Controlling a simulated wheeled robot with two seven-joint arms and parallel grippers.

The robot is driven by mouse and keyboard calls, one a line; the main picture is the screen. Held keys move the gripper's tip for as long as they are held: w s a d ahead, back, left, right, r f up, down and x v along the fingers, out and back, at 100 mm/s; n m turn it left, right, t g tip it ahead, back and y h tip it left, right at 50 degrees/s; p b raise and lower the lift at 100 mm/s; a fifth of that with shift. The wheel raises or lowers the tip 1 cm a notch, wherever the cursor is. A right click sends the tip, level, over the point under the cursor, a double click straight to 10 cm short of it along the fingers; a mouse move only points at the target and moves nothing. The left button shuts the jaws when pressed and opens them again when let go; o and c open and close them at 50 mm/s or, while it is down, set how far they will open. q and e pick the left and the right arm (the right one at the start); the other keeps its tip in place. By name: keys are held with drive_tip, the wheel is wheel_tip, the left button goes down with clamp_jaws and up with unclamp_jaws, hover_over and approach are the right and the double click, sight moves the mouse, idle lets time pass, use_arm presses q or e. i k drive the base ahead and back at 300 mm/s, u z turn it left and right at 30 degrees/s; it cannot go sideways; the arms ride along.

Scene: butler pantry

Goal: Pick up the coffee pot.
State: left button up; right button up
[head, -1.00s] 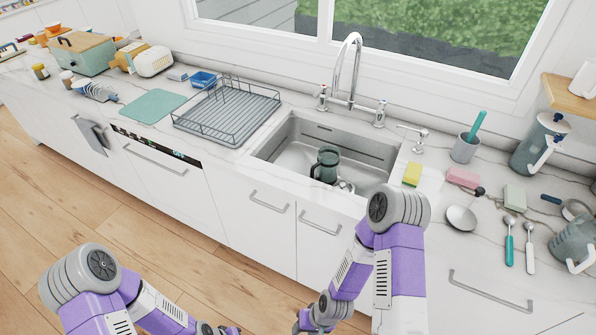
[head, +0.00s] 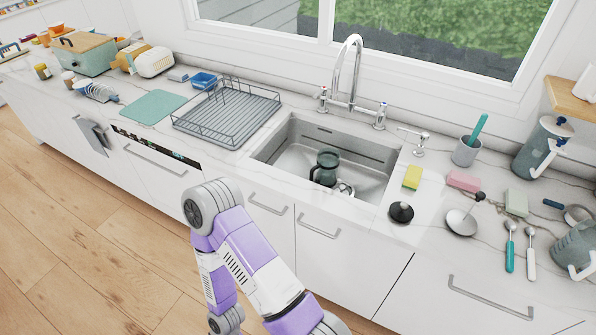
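A dark, see-through pot with a handle (head: 325,168) stands upright in the sink, near its front wall. A grey jug with a blue top and pale handle (head: 533,150) stands at the back right of the counter. A grey pot with a pale handle (head: 578,246) is cut off by the right edge. I cannot tell for sure which of these is the coffee pot. One of my arms shows at the bottom middle, in front of the cabinets and apart from all of them. Neither gripper is in view.
The tall faucet (head: 352,75) rises behind the sink (head: 290,160). A black knobbed disc (head: 400,212), a yellow sponge (head: 412,177), a ladle (head: 461,222) and two spoons (head: 510,246) lie right of it. A wire dish rack (head: 228,112) stands left.

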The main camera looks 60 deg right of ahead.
sight(328, 159)
drive_tip(key=i, duration=1.3)
drive_tip(key=z, duration=1.45)
